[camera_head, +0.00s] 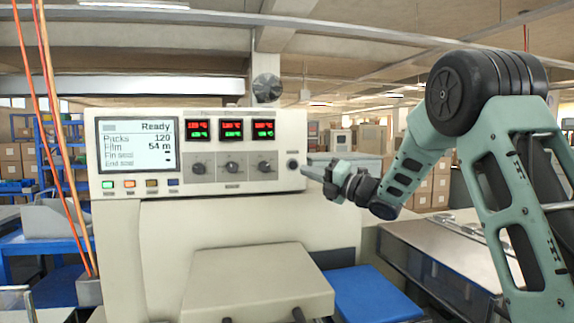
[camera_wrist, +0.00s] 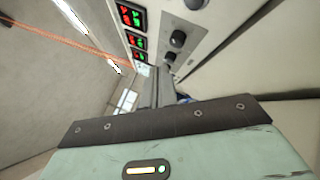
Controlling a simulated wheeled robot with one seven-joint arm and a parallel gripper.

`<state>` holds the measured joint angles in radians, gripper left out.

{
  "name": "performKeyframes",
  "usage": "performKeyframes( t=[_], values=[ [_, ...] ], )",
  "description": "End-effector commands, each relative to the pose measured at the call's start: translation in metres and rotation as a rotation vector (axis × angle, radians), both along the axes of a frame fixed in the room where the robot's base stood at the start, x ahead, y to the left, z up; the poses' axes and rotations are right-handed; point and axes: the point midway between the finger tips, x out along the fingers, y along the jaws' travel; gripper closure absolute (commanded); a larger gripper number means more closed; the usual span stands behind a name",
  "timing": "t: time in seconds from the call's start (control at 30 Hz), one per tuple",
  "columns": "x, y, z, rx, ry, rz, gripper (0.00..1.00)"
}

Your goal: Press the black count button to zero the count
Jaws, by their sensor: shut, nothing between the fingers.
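A round black button (camera_head: 293,164) sits at the right end of the wrapper's control panel (camera_head: 232,185), to the right of the dark knobs; I take it to be the count button. The display (camera_head: 138,147) reads "Ready", "Packs 120" and "Film 54 m". My gripper (camera_head: 306,171) is shut and empty. Its tip shows just right of and slightly below the button; I cannot tell whether it is in front of the panel or touching it.
Three red-and-green readouts (camera_head: 232,130) sit above the knobs (camera_head: 232,168). Small coloured buttons (camera_head: 132,184) line the panel under the display. A beige cover (camera_head: 255,283) and a blue surface (camera_head: 368,296) lie below. Orange cables (camera_head: 62,150) hang at the left.

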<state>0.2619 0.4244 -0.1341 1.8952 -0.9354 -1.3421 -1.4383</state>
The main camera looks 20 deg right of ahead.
Motion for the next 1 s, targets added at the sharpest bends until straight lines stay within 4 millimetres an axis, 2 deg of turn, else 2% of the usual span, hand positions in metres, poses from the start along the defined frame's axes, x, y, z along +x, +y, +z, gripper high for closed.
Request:
performKeyframes(
  t=[0.37, 0.7, 1.0],
  values=[
    [0.007, -0.001, 0.001, 0.003, 0.003, -0.001, 1.0],
    [0.049, -0.009, 0.005, 0.002, 0.004, -0.001, 1.0],
    [0.08, -0.016, -0.002, 0.002, 0.003, -0.001, 1.0]
  ],
)
